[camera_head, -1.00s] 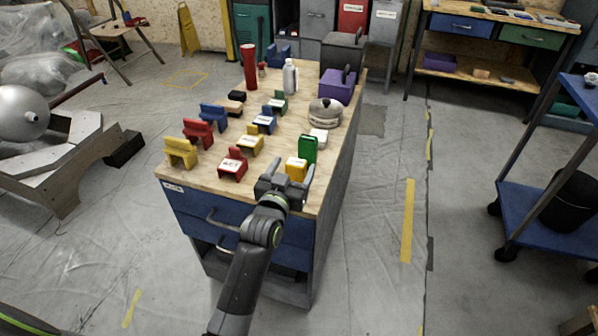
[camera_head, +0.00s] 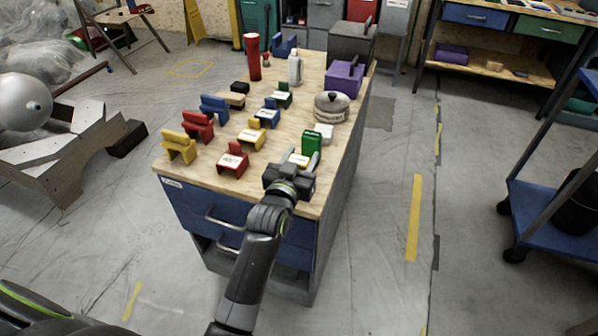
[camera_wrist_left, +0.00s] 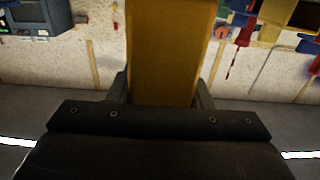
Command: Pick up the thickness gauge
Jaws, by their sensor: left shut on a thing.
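A yellow boxy thing (camera_wrist_left: 170,50) stands between the fingers of my left gripper in the left wrist view. No readable mark confirms which thing is the thickness gauge. My right gripper is not in view.
A green upright thing (camera_head: 311,144) stands close behind my left gripper. A round grey thing (camera_head: 331,108) and a purple box (camera_head: 344,78) stand farther back. A blue cart (camera_head: 550,218) stands at the right.

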